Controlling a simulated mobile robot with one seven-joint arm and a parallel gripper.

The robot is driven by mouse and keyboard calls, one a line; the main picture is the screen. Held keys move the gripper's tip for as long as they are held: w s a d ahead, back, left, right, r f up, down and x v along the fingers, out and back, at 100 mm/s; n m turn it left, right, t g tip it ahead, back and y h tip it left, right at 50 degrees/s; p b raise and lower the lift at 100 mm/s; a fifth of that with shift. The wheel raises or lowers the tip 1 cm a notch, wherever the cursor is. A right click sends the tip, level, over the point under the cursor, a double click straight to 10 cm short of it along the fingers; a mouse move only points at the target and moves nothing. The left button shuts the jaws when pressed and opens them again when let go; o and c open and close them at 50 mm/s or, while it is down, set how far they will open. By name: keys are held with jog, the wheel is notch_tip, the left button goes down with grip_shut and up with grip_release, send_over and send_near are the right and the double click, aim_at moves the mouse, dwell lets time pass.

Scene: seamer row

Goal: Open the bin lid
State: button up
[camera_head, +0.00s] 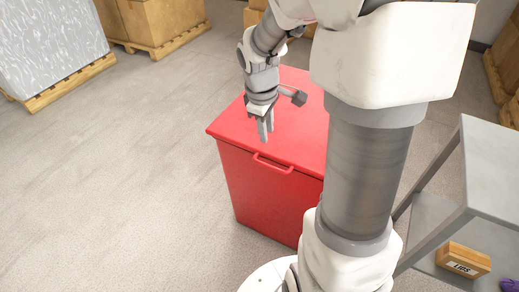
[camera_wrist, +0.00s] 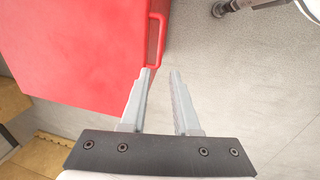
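The red bin (camera_head: 250,190) stands on the floor in front of me, and its flat red lid (camera_head: 230,125) lies shut on top. A red bar handle (camera_head: 272,165) sticks out from the lid's front edge. My gripper (camera_head: 266,140) points down over the front part of the lid, close behind the handle in the head view. In the wrist view my gripper (camera_wrist: 161,71) is open with nothing between the fingers. The handle (camera_wrist: 163,38) lies just beyond the fingertips there, its near end by the left finger. I cannot tell whether they touch. My arm hides the lid's right part.
A grey shelf unit (camera_head: 480,165) stands at the right, with a wooden box marked LIDS (camera_head: 463,260) and a purple item (camera_head: 509,285). Loaded pallets (camera_head: 70,82) stand behind at the left. The floor (camera_head: 110,180) left of the bin is clear.

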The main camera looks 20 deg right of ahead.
aim_at(270, 166)
jog(key=f+b, duration=0.1)
jog(key=f, duration=0.4)
jog(key=w+d+f+b, duration=0.1)
jog(key=f+b, duration=0.1)
jog(key=f, duration=0.3)
jog(key=w+d+f+b, duration=0.1)
jog(key=f+b, duration=0.1)
jog(key=f, duration=0.4)
jog(key=shift+d, duration=0.15)
jog(key=shift+s, duration=0.1)
grip_shut()
dwell(0.6)
